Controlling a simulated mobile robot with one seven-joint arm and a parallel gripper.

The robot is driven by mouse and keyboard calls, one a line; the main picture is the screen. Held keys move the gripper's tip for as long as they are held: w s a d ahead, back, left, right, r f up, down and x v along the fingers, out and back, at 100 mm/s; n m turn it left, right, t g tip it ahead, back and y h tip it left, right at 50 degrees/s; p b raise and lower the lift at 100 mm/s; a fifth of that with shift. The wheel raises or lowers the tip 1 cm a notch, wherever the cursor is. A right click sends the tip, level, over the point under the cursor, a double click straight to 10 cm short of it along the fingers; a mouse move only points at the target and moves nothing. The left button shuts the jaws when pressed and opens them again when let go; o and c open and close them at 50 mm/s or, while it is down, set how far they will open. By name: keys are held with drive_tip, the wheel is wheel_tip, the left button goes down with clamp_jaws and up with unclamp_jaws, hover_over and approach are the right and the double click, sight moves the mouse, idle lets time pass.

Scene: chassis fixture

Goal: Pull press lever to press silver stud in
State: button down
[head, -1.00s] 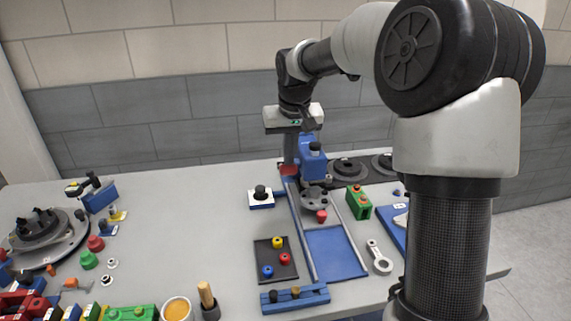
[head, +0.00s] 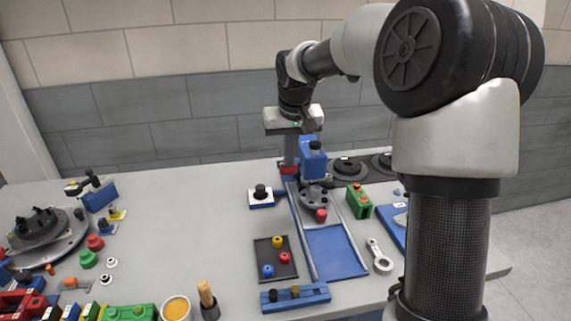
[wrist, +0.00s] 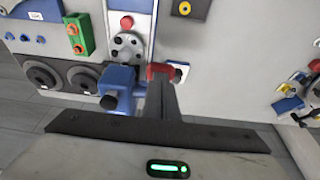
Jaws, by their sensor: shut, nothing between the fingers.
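The blue press (head: 312,165) with a black cap stands at the back of the blue rail fixture; it also shows in the wrist view (wrist: 122,88). A red part (head: 289,169), apparently the lever's grip, is beside the press on its left. In the wrist view the red part (wrist: 160,71) is at the tips of my gripper (wrist: 162,82). My gripper (head: 290,160) points down there, shut with nothing between its fingers. I cannot tell whether the fingers touch the red part. A grey round chassis (head: 314,197) sits in front of the press. I cannot make out the silver stud.
A green block (head: 359,203) stands right of the rails, and a white-and-blue block with a black knob (head: 261,196) stands left. A dark tray (head: 264,248) with coloured pegs lies in front. Dark round bases (head: 349,168) are behind right.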

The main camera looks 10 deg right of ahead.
sight(290, 171)
drive_tip(key=shift+f, duration=0.3)
drive_tip(key=shift+w+f, duration=0.25)
drive_tip(key=shift+f, duration=0.1)
drive_tip(key=shift+f+b, duration=0.6)
drive_tip(key=shift+s+f, duration=0.1)
drive_tip(key=shift+f, duration=0.05)
drive_tip(key=shift+s+f+b, duration=0.35)
drive_tip(key=shift+f+b, duration=0.3)
drive_tip(key=shift+f, duration=0.1)
drive_tip(key=shift+f, duration=0.1)
